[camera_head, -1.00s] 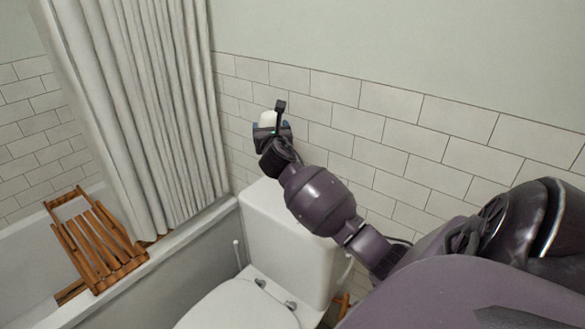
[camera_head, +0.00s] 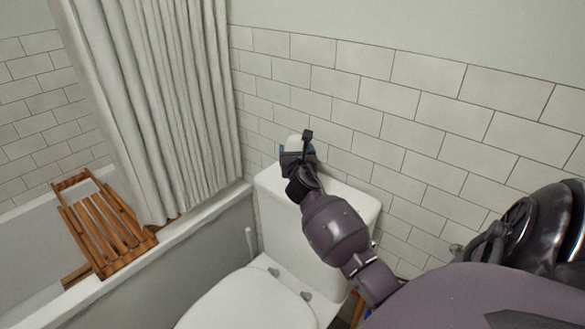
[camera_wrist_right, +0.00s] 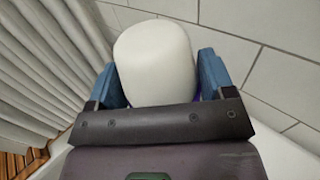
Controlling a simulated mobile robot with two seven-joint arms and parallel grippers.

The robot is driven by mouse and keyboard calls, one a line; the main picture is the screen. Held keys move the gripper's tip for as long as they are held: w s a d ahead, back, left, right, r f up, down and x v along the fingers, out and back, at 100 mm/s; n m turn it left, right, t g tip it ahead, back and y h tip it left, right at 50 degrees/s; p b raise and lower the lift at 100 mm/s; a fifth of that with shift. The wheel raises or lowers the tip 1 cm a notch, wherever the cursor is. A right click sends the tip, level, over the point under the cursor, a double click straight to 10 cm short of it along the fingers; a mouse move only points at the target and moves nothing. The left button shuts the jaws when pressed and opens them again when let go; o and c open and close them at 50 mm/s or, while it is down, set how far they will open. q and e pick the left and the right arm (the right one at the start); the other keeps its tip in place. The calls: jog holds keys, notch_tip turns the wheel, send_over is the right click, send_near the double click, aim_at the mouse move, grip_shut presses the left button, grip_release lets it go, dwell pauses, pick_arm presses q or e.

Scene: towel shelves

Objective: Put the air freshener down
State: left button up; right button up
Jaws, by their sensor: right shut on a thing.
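The air freshener (camera_wrist_right: 157,62) is a white rounded object between the two blue fingers of my right gripper (camera_wrist_right: 160,78) in the right wrist view. In the head view, a little of its white top (camera_head: 294,141) shows beyond my right gripper (camera_head: 296,152), which is shut on it. The gripper is over the far left part of the white toilet tank (camera_head: 350,203). I cannot tell whether the air freshener touches the tank lid. Its lower part is hidden by the gripper. My left gripper is not in view.
A grey-white curtain (camera_head: 160,100) hangs at the left beside the bathtub (camera_head: 200,232), with a wooden rack (camera_head: 105,228) across the tub. A tiled wall (camera_head: 420,120) stands behind the tank. The tank lid right of my gripper looks clear.

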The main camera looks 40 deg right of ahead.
notch_tip(320, 180, down, 5)
jog(key=shift+r+b, duration=0.2)
jog(key=shift+b, duration=0.75)
jog(key=shift+f, duration=0.15)
jog(key=shift+r, duration=0.25)
jog(key=shift+f, duration=0.15)
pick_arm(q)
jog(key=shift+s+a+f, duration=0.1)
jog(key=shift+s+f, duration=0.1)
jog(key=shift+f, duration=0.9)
pick_arm(e)
jog(key=o, duration=1)
jog(key=shift+o, duration=0.2)
